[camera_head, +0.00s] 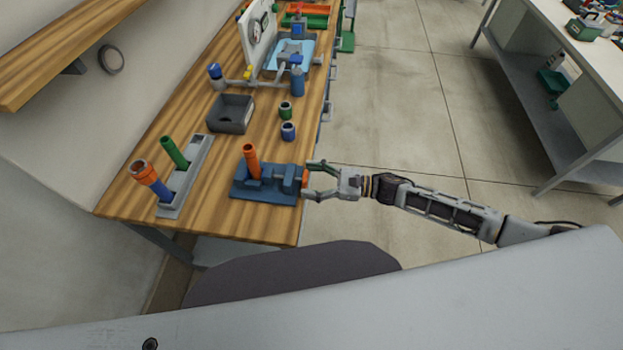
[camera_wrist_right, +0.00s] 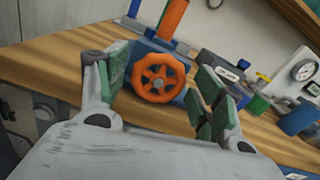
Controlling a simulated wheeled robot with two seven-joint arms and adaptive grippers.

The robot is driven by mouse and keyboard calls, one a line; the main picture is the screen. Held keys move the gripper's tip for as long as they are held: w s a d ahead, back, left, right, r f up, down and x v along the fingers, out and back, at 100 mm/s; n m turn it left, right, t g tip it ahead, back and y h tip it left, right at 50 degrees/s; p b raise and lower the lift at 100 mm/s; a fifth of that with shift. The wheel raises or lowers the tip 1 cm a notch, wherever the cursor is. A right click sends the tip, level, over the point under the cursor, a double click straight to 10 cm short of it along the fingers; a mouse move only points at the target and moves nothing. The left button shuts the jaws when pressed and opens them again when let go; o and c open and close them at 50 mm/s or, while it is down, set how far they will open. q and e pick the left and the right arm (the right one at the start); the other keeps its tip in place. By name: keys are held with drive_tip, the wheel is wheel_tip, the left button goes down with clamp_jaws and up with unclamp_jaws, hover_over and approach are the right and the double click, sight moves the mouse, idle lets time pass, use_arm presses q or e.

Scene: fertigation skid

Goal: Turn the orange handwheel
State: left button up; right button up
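The orange handwheel (camera_wrist_right: 159,78) sits on the front of the blue vise (camera_wrist_right: 150,46) in the right wrist view, between my open finger pads. In the head view only a sliver of the handwheel (camera_head: 305,176) shows at the right end of the blue vise (camera_head: 262,193). My right gripper (camera_head: 311,178) is open, with one finger to each side of the wheel. In the right wrist view the right gripper (camera_wrist_right: 165,85) shows its green pads apart from the rim; whether either touches cannot be told. An orange tube (camera_head: 252,162) stands upright in the vise. My left gripper is not in view.
On the wooden bench (camera_head: 215,220), a grey rack (camera_head: 190,180) holds a green tube and an orange-and-blue tube. A dark bin (camera_head: 231,114), a green cup (camera_head: 285,110) and a blue cup (camera_head: 288,132) stand behind the vise. The floor right of the bench is clear.

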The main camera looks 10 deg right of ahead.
drive_tip(key=c, duration=0.7)
drive_tip(key=shift+o, duration=0.2)
